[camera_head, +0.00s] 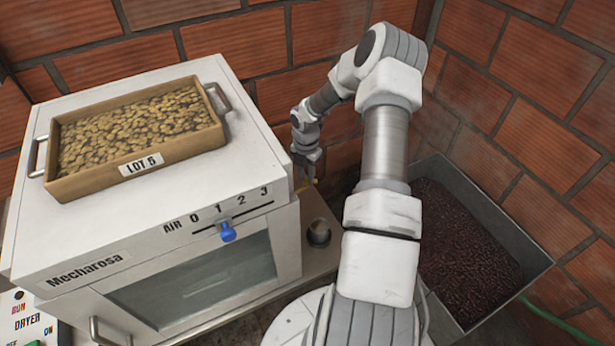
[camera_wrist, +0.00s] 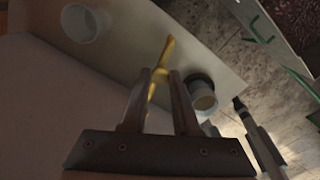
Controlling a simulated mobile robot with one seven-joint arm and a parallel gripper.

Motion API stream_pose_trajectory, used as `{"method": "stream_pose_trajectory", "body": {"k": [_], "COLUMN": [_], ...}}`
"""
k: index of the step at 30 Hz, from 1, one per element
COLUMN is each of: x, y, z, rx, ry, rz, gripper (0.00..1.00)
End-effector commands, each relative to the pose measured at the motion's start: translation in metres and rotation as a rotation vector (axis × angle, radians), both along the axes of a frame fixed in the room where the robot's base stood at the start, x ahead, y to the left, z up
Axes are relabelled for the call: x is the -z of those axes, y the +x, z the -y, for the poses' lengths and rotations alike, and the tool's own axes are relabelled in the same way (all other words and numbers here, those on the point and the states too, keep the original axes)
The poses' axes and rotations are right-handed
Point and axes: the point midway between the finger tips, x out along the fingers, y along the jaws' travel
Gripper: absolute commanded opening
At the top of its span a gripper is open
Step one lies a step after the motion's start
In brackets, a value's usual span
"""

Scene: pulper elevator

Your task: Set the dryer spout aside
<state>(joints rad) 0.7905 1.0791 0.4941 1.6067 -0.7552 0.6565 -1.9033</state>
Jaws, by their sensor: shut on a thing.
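My gripper (camera_wrist: 168,76) is shut on a slim yellow piece (camera_wrist: 165,50), which sticks out past the fingertips in the wrist view. I cannot tell for sure that this is the dryer spout. In the head view, my gripper (camera_head: 307,172) is at the right side of the white Mecharosa dryer (camera_head: 130,262), above the metal ledge. Only a small bit of the yellow piece (camera_head: 309,184) shows there. The dryer has a blue slider knob (camera_head: 228,231) on its AIR scale, near 1.
A tray (camera_head: 63,190) of pale beans labelled LOT 5 sits on the dryer. A round cup or opening (camera_head: 319,233) is on the ledge. A bin (camera_head: 525,276) of dark red beans stands right. The wrist view shows a pale cup (camera_wrist: 85,22) and a dark-rimmed one (camera_wrist: 202,92).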

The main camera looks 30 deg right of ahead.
Motion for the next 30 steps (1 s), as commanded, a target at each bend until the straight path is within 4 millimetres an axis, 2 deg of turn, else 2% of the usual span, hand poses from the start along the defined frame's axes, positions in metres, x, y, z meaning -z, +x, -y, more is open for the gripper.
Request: {"method": "stream_pose_trajectory", "body": {"k": [13, 14, 18, 26, 30], "x": [-0.0010, -0.0010, -0.0008, -0.0004, -0.0065], "y": [0.0024, 0.0024, 0.0021, 0.0013, 0.0014], "z": [0.0002, 0.0002, -0.0001, -0.0001, 0.0002], "rx": [-0.010, -0.010, -0.009, -0.009, -0.008], "ry": [-0.001, -0.001, -0.001, 0.000, -0.001], "rz": [0.005, 0.005, 0.004, 0.001, 0.002], "gripper": [0.00, 0.34, 0.59, 0.59, 0.59]}}
